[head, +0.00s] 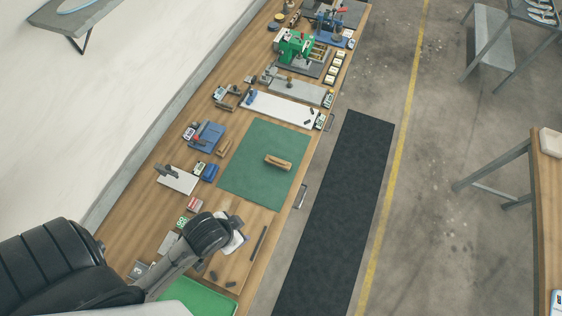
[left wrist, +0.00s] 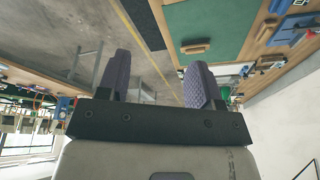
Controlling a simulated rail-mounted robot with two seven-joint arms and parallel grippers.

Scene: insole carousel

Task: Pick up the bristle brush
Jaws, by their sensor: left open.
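The brush, a wooden block with a darker underside (head: 278,162), lies on the green mat (head: 245,185) on the long workbench. I cannot make out its bristles clearly. It also shows in the left wrist view (left wrist: 195,47), near the edge of the mat. My left gripper (left wrist: 161,85) is open and empty, with its two purple textured fingers wide apart, well away from the brush. In the head view my left arm reaches over the near end of the bench and its fingers cannot be made out. My right gripper is not in view.
A white board (head: 282,108) and a green machine (head: 295,46) lie beyond the mat. A blue fixture (head: 207,136) and small boxes stand to its left. A green tray (head: 200,297) is at the near end. A black floor mat (head: 335,215) runs alongside the bench.

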